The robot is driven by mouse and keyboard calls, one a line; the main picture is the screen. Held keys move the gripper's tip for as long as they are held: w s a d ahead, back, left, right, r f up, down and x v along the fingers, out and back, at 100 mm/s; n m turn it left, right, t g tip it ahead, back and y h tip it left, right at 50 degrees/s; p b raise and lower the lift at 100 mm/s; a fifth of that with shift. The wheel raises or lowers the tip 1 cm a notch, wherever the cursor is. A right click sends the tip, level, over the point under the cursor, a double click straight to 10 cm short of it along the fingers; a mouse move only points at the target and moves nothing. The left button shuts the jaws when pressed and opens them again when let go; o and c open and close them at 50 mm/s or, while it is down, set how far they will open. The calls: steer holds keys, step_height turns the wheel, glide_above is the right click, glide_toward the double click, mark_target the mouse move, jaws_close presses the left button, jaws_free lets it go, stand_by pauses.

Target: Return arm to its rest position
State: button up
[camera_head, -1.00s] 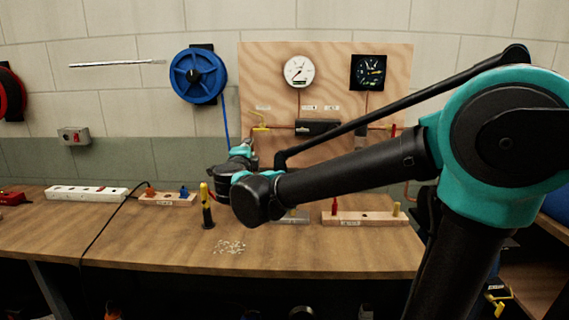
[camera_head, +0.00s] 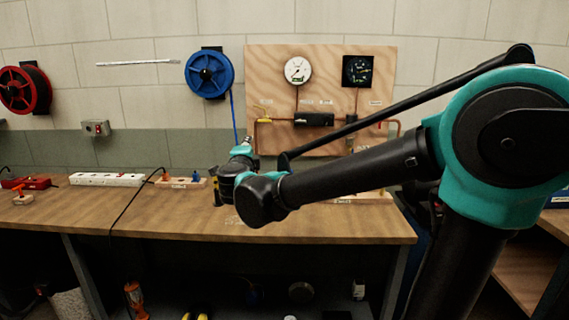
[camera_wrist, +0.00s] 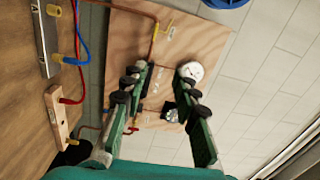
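My arm reaches in from the right of the head view, with its teal and black links bent over the workbench (camera_head: 130,212). Its wrist hangs above the bench, in front of the wooden gauge board (camera_head: 270,80). My gripper (camera_wrist: 166,108) shows in the wrist view with its two green and black fingers spread wide apart. Nothing is between the fingers. The gauge board (camera_wrist: 215,45) is beyond them, with the white dial (camera_wrist: 190,72) in line with the right finger. In the head view the fingertips are too small to make out.
A blue hose reel (camera_head: 209,73) and a red reel (camera_head: 24,90) hang on the wall. A white power strip (camera_head: 106,179) lies on the bench at left, beside a block with plugs (camera_head: 180,183). A black cable crosses the bench and hangs over its front edge.

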steer(key=s+d+f+n+g+y, duration=0.2)
steer(key=s+d+f+n+g, duration=0.15)
steer(key=f+n, duration=0.3)
steer(key=s+d+f+n+g+y, duration=0.25)
steer(key=d+f+n, duration=0.25)
steer(key=f, duration=0.3)
steer(key=s+d+f+n+g+y, duration=0.2)
steer(key=s+d+f+n, duration=0.25)
steer(key=f+n, duration=0.2)
steer(key=s+d+f+g+h, duration=0.6)
steer(key=s+d+f, duration=0.8)
steer(key=d, duration=0.3)
steer(key=shift+s+f, duration=0.4)
steer(key=shift+f, duration=0.3)
